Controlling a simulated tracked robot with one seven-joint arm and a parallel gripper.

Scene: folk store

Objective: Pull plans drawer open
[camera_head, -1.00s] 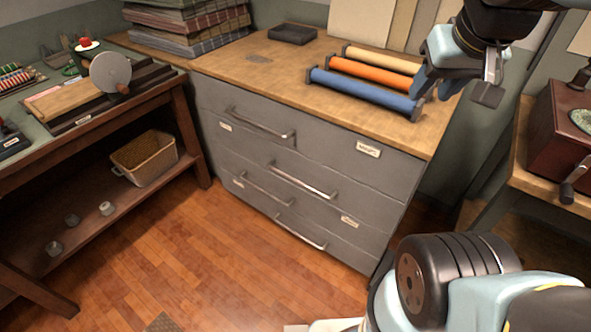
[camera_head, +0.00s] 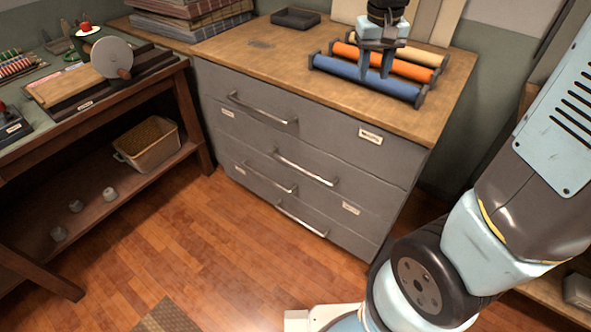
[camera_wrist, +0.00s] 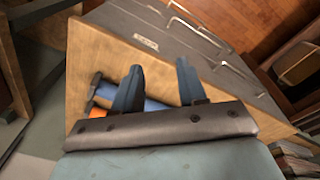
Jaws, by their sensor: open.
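A grey drawer cabinet (camera_head: 320,135) with a wooden top stands in the middle; its drawers all look shut. Bar handles show on its front: a top one (camera_head: 262,108), a second (camera_head: 305,167), and lower ones (camera_head: 270,180) (camera_head: 302,218). Small label cards (camera_head: 370,136) are on the drawers, too small to read surely, so I cannot tell which is the plans drawer. My gripper (camera_head: 375,72) is open and empty, pointing down over the paper rolls on the cabinet top, away from the handles. In the wrist view its fingers (camera_wrist: 159,66) are spread, with the cabinet front (camera_wrist: 180,35) beyond.
Blue (camera_head: 345,75), orange (camera_head: 412,68) and cream rolls lie on the cabinet top. A dark tray (camera_head: 296,17) and stacked folders (camera_head: 185,18) sit behind. A workbench with a basket (camera_head: 148,147) on its shelf stands left. The wooden floor before the cabinet is mostly clear.

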